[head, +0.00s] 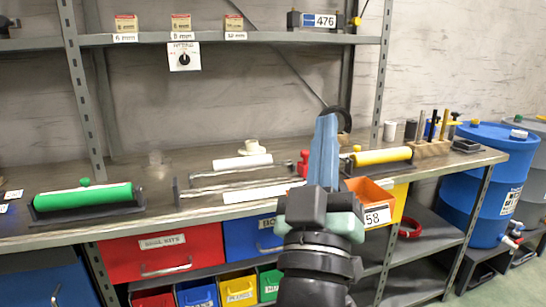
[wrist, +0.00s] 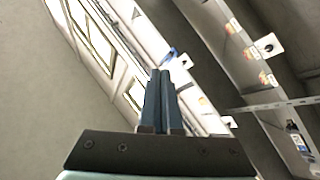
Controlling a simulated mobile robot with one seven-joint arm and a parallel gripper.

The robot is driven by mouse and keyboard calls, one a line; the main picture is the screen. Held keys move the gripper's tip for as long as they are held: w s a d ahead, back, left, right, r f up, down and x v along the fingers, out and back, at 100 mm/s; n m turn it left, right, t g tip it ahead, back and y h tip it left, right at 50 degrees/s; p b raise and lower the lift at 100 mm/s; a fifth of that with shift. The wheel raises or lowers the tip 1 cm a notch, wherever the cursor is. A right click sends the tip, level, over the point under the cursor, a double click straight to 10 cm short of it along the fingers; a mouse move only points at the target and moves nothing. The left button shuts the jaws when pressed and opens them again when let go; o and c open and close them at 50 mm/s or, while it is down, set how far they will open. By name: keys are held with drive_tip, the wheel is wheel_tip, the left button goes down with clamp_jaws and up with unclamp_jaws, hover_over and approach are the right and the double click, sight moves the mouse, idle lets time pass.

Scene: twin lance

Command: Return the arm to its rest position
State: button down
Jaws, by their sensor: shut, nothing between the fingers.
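My gripper (head: 324,152) is raised in front of the workbench, near the middle of the head view. Its blue-grey fingers point up and are closed together with nothing between them. In the wrist view my gripper (wrist: 163,75) shows its two fingers side by side, touching or nearly so. The fingers and my arm hide part of the bench behind them. The wrist view is tilted and looks past the fingers toward the wall, bright panels and a shelf.
The workbench (head: 160,222) carries a green cylinder (head: 85,197) at left, a yellow cylinder (head: 382,156) at right and white rods in between. An orange bin (head: 370,193) is right beside my arm. Blue drums (head: 488,180) stand at right. A shelf (head: 240,38) runs above.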

drive_tip(key=s+a+r+m+t+y, duration=0.1)
drive_tip(key=s+a+r+y, duration=0.2)
drive_tip(key=s+r, duration=0.4)
drive_tip(key=s+a+r+m+t+y, duration=0.1)
drive_tip(key=s+a+r+y, duration=0.1)
drive_tip(key=s+a+r, duration=0.35)
wheel_tip(320, 180, up, 26)
drive_tip(key=d+p, duration=0.2)
drive_tip(key=p, duration=2.3)
drive_tip(key=shift+f+m, duration=0.15)
drive_tip(key=shift+m, duration=0.15)
